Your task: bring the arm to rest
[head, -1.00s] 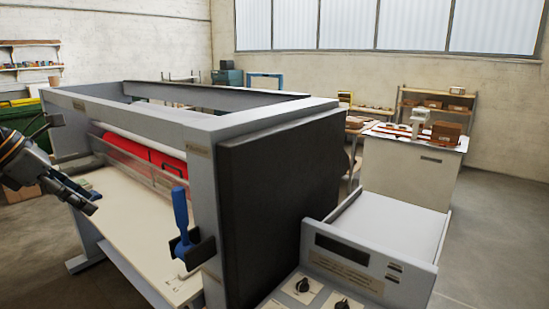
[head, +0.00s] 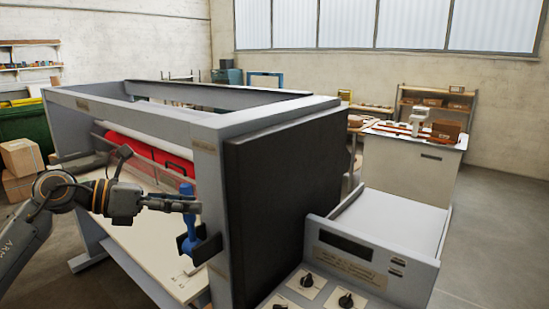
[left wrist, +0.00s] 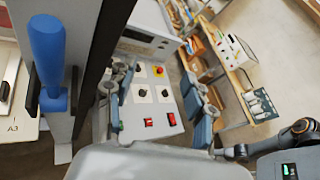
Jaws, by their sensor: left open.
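My left gripper (head: 175,204) is in front of the laminator's near upright in the head view, its fingers pointing right, just left of the blue-handled tool. In the left wrist view my left gripper (left wrist: 158,85) shows its two fingers apart with nothing between them. The blue-handled tool (head: 187,238) stands upright in a dark holder on the upright; its blue handle (left wrist: 47,52) also shows at the left of the left wrist view, outside the fingers. The gripper partly covers the handle in the head view.
The laminator frame (head: 208,175) with its red roller (head: 150,157) and pale feed table (head: 125,235) fills the middle. A control panel (head: 330,290) with knobs is at the lower right. Cardboard boxes (head: 20,160) stand at the left.

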